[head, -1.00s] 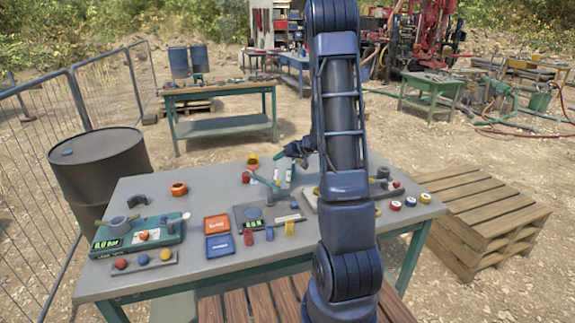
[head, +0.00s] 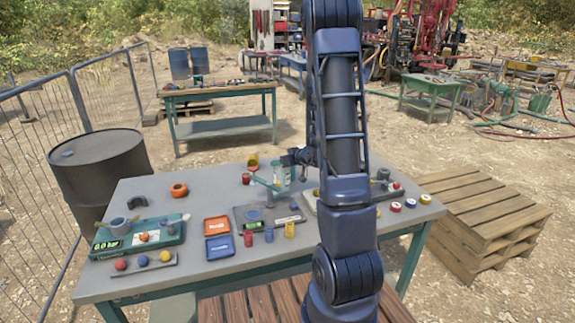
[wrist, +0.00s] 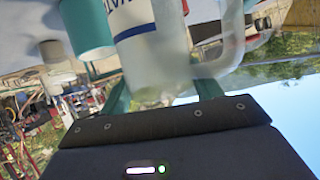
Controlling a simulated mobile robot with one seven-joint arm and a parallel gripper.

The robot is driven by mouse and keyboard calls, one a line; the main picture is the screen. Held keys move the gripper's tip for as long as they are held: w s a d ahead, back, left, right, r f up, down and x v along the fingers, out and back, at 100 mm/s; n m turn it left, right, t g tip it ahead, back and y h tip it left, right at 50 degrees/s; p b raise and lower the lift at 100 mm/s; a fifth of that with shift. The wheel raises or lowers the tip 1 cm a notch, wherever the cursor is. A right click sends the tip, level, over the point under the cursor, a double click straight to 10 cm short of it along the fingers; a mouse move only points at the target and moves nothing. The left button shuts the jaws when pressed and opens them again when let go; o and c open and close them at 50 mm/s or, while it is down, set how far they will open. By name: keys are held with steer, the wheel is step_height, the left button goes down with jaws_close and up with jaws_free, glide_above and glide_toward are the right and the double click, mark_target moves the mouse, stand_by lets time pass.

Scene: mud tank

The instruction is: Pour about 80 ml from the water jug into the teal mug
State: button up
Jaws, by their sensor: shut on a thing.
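The water jug (wrist: 150,55), translucent with a white and blue label, fills the middle of the wrist view. My gripper (wrist: 163,92) is shut on it, with a teal finger on each side. The teal mug (wrist: 86,28) is just left of the jug in that view, very close to it; I cannot tell whether they touch. The picture is rolled, with sky at the bottom, so the jug's tilt is hard to judge. In the head view my gripper (head: 292,158) is over the table's back middle, partly hidden by my arm. Jug and mug are too small there to separate clearly.
The grey table (head: 190,205) holds a teal gauge unit (head: 165,232), an orange tray (head: 216,225), a blue tray (head: 219,247) and a teal stand (head: 263,182) close to my gripper. Coloured caps (head: 396,205) lie at right. A black drum (head: 100,175) stands left, pallets (head: 495,215) right.

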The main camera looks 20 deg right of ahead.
steer(key=shift+s+a+f+n+t, duration=0.2)
steer(key=shift+s+a+n+t, duration=0.15)
steer(key=shift+s+t, duration=0.2)
steer(key=shift+r, duration=0.15)
stand_by(1.5)
